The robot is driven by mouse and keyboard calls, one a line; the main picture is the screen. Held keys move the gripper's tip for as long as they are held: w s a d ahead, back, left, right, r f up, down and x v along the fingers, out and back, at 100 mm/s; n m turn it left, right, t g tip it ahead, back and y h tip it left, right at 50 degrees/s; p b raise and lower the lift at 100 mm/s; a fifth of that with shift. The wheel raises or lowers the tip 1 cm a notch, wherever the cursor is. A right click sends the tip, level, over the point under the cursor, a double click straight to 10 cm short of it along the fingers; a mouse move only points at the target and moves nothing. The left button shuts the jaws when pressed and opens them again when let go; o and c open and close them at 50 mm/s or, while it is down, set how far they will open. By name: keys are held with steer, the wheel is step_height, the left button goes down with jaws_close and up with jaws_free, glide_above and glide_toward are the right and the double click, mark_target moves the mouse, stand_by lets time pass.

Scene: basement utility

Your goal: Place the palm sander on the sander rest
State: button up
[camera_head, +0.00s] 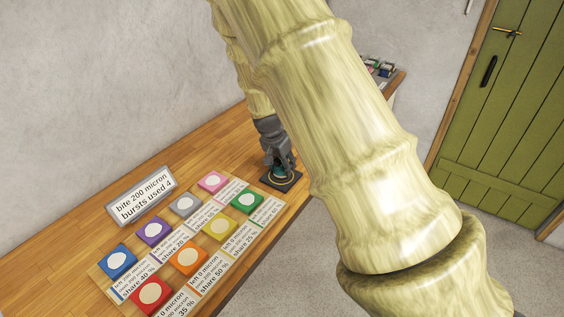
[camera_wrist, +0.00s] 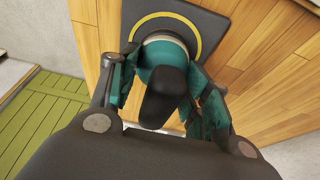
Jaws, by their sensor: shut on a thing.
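The palm sander (camera_wrist: 165,72) is teal with a black top and shows between my gripper's fingers in the wrist view. My gripper (camera_wrist: 160,85) is shut on it from both sides. The sander rest (camera_wrist: 213,30) is a dark square pad with a yellow ring, right below the sander. In the head view the rest (camera_head: 290,185) lies on the wooden bench, with my gripper (camera_head: 279,165) and the sander (camera_head: 279,172) over its middle. The sander looks upright and on or just above the pad; I cannot tell if they touch. My arm hides part of the bench.
On the wooden bench (camera_head: 75,225) a sign (camera_head: 142,196) reads "bite 200 micron bursts used 4". Several coloured blocks with white discs, such as the pink one (camera_head: 213,182), stand on labelled cards left of the rest. A green door (camera_head: 510,120) is at right.

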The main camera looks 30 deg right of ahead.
steer(key=shift+r, duration=0.1)
steer(key=o, duration=0.9)
steer(key=shift+a+r, duration=0.1)
steer(key=b+v, duration=0.3)
steer(key=v, duration=0.8)
steer(key=shift+s+r, duration=0.2)
steer(key=shift+r, duration=0.15)
steer(key=shift+a, duration=0.1)
